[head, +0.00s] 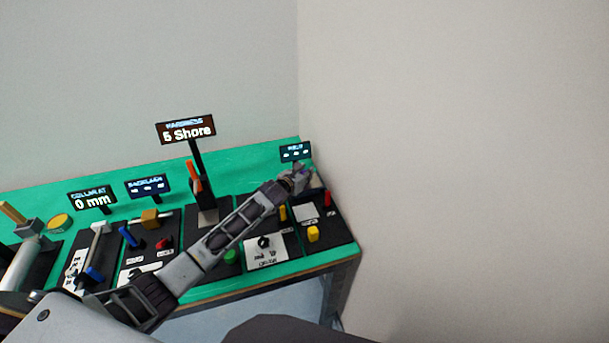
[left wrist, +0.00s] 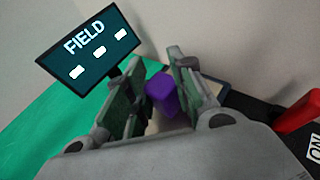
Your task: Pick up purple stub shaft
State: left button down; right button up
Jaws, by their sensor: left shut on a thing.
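The purple stub shaft (left wrist: 162,95) is between the two finger pads of my left gripper in the left wrist view. My left gripper (head: 300,177) is shut on it at the far right end of the green table in the head view. There the fingers hide most of the shaft, and it is too small to make out clearly. Whether it is clear of the surface below cannot be told. My right gripper is not in view.
A FIELD display (left wrist: 90,45) stands close beside the left fingers. A red part (left wrist: 298,112) lies to their right. The green table (head: 262,153) holds several black panels with knobs and levers. A tall Shore sign (head: 186,130) stands mid-table. A wall borders the right end.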

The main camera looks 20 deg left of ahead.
pick_arm(q)
notch_tip(320, 180, up, 9)
jog(key=shift+f, duration=0.15)
jog(key=shift+r, duration=0.55)
